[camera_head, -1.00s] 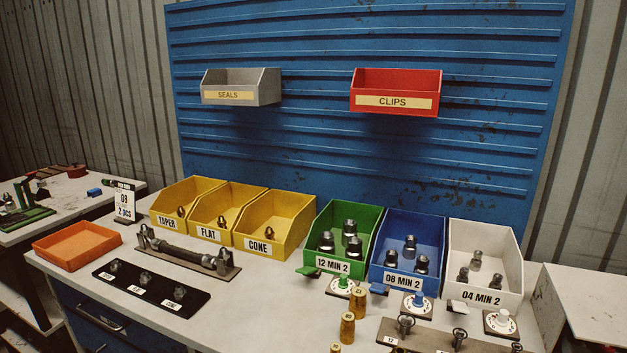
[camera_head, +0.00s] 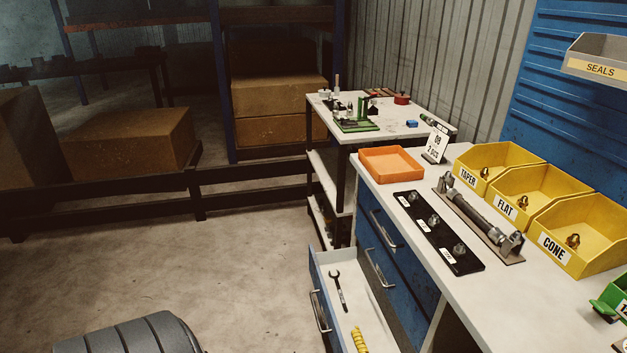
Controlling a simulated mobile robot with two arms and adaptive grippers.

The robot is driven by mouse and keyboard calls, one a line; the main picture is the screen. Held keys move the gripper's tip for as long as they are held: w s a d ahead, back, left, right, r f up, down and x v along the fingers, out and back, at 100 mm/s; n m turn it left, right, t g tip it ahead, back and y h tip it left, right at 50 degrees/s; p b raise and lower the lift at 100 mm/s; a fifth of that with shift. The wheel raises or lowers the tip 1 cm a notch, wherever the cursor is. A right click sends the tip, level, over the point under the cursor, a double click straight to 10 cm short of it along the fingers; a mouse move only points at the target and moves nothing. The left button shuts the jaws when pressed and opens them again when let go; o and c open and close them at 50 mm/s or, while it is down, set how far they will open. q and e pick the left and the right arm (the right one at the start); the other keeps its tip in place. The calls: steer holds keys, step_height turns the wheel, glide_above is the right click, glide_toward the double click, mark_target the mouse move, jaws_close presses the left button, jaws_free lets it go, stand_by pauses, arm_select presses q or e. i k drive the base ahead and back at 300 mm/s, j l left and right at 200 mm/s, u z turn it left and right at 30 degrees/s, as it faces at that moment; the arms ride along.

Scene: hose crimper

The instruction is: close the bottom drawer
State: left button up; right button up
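The bottom drawer (camera_head: 335,268) of the blue cabinet (camera_head: 398,262) under the workbench stands pulled out to the left. Its inside is white, and its front carries a metal handle (camera_head: 319,311). A dark wrench (camera_head: 339,291) and a yellow coiled item (camera_head: 359,340) lie in it. The drawer's near end is cut off by the bottom of the picture. Two drawers above it, with handles (camera_head: 384,229) and (camera_head: 378,268), appear shut. Neither of my grippers is in view.
An orange tray (camera_head: 391,164), a black fitting board (camera_head: 437,232) and yellow bins (camera_head: 541,192) stand on the bench. A second white table (camera_head: 365,105) stands behind. Open concrete floor (camera_head: 170,262) lies left of the drawer. A dark rounded ribbed object (camera_head: 135,337) is at the bottom left.

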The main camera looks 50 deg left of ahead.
mark_target(364, 312)
steer(key=u, duration=1.45)
